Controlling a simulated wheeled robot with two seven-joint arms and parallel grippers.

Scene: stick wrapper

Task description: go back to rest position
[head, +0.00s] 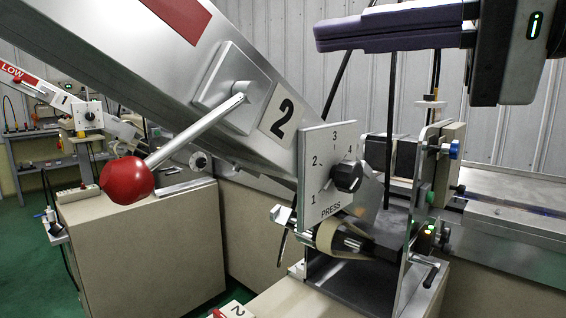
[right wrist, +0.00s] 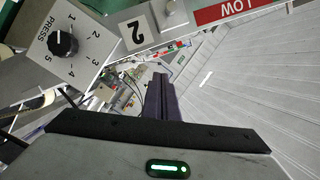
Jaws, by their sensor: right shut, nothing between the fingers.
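My right gripper (head: 318,36) comes in from the upper right of the head view, with its purple fingers together and pointing left. The fingers (right wrist: 160,98) also show in the right wrist view, pressed together with nothing between them. The gripper is above and apart from the press panel (head: 325,170), which carries a black dial knob (head: 348,177) with numbers around it. The same dial knob (right wrist: 63,44) shows at the upper left of the right wrist view. My left gripper is in neither view.
A large metal chute marked 2 (head: 282,117) slants across the head view, with a lever ending in a red ball (head: 127,180) at its side. A beige cabinet (head: 150,250) stands at the lower left. A corrugated wall (head: 280,30) is behind.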

